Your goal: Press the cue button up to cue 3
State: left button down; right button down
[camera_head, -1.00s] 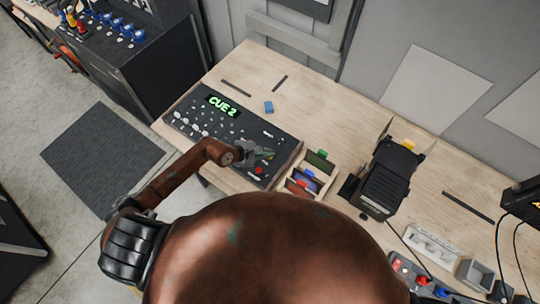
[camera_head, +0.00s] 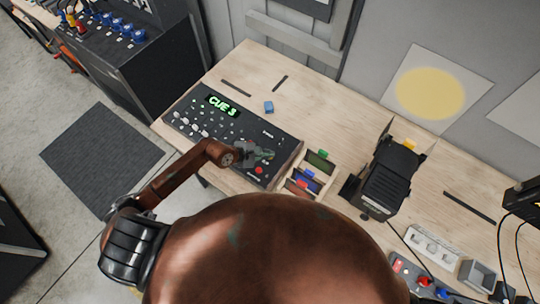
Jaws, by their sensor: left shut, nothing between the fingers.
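The black control console (camera_head: 205,130) lies on the wooden bench, with sliders and small knobs on top. Its green display (camera_head: 221,105) reads "CUE 3". My left gripper (camera_head: 266,154) is shut and empty over the right part of the console, near its buttons. A red button (camera_head: 259,170) shows just below the gripper. The gripper hides part of the panel, and I cannot tell whether its tips touch a button. My right gripper is not in view.
A yellow light spot (camera_head: 430,93) shows on a white wall panel. A wooden box with coloured cards (camera_head: 319,160) and a black lamp (camera_head: 386,182) stand right of the console. A small blue block (camera_head: 269,107) lies behind it. The bench (camera_head: 315,105) is bare behind the box.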

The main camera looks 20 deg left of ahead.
pick_arm(q)
jog(key=shift+r, duration=0.1)
jog(key=shift+r+p, duration=0.45)
jog(key=shift+r, duration=0.2)
jog(key=shift+r, duration=0.1)
notch_tip(320, 180, up, 4)
jog(key=p, duration=0.3)
jog(key=shift+r, duration=0.25)
jog(key=shift+r+p, duration=0.2)
jog(key=shift+p, duration=0.1)
